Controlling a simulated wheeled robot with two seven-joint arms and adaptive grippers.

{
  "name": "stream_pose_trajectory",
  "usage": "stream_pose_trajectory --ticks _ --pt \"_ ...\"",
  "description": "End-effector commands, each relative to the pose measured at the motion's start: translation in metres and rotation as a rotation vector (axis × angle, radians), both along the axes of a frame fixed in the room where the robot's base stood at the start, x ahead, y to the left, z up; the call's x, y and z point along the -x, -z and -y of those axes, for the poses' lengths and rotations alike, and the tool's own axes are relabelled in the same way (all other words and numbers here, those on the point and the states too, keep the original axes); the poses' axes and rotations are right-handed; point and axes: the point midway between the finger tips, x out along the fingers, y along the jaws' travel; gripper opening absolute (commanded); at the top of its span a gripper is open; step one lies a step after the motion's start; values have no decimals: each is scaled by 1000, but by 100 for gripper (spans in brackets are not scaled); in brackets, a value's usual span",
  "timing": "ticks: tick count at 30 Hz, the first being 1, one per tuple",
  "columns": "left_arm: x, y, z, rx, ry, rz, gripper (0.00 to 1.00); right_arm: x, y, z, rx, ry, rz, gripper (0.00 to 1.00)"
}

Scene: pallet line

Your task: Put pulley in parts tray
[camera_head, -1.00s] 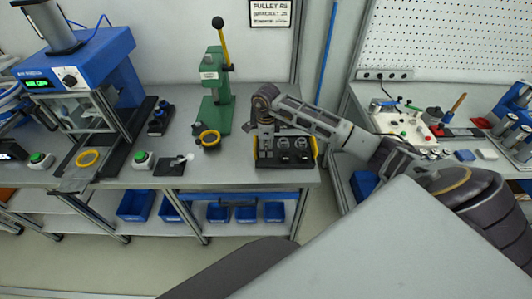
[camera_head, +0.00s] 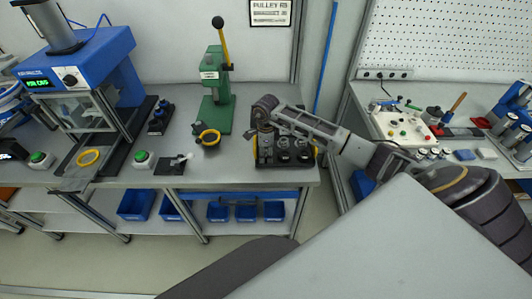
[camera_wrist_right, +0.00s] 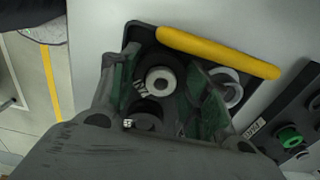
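The parts tray (camera_head: 262,164) is a dark tray with yellow side handles at the right end of the left bench. It holds several dark round parts with pale hubs. My right gripper (camera_head: 264,146) points down over the left part of the tray. In the right wrist view its two green-padded fingers stand apart (camera_wrist_right: 160,88). A dark pulley with a pale hub (camera_wrist_right: 158,81) is between or just below them, with gaps visible at its sides. A second round part is partly hidden near the palm. The yellow handle (camera_wrist_right: 215,52) is beyond the fingers. My left gripper is out of view.
A blue press machine (camera_head: 85,65) is further left. Blue bins (camera_head: 245,213) sit below the bench. The right bench carries a control panel (camera_head: 405,123).

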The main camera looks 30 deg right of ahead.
Motion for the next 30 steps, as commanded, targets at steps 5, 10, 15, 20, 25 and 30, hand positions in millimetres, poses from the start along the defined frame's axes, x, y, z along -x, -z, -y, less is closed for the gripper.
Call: stream_pose_trajectory --ticks 5,10,15,20,25,30 --pt "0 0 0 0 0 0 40 0 0 0 0 0 0 54" --pt "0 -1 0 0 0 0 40 0 -1 0 0 0 0 54" --pt "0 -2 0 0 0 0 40 0 -2 0 0 0 0 54" --pt "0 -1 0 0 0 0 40 -1 -12 1 0 0 2 54" --pt "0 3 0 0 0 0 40 -1 -32 0 1 0 3 54" --pt "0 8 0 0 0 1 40 -1 -57 0 1 1 3 54"
